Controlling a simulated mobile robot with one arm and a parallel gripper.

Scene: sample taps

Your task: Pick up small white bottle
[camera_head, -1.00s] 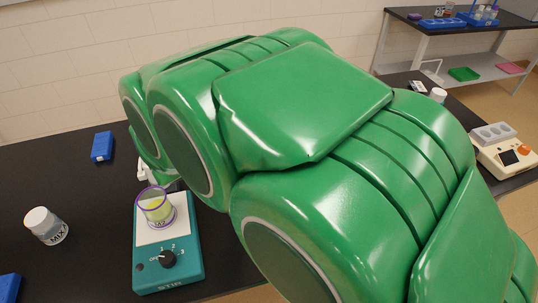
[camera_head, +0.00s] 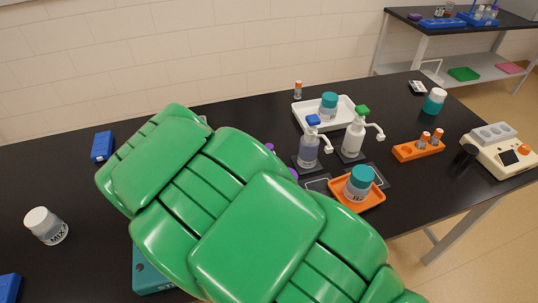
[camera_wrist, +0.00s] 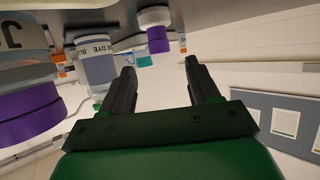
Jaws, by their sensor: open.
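In the wrist view, which is upside down, my gripper (camera_wrist: 160,66) is open and empty, its two dark fingers apart. A small white bottle with a purple cap (camera_wrist: 157,38) stands beyond the fingertips, roughly in line with the gap and apart from them. In the head view my green arm hides the gripper; two bits of purple cap (camera_head: 292,173) show at its edge. I cannot tell which one is the white bottle's. A white-capped bottle marked MIX (camera_head: 46,226) stands at the left of the table.
A blue dye bottle (camera_wrist: 97,66) and a large purple-capped bottle (camera_wrist: 32,112) stand left of my fingers in the wrist view. Pump bottles (camera_head: 354,138), a white tray (camera_head: 340,104), an orange tray (camera_head: 368,203) and an orange rack (camera_head: 418,150) crowd the table's right half.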

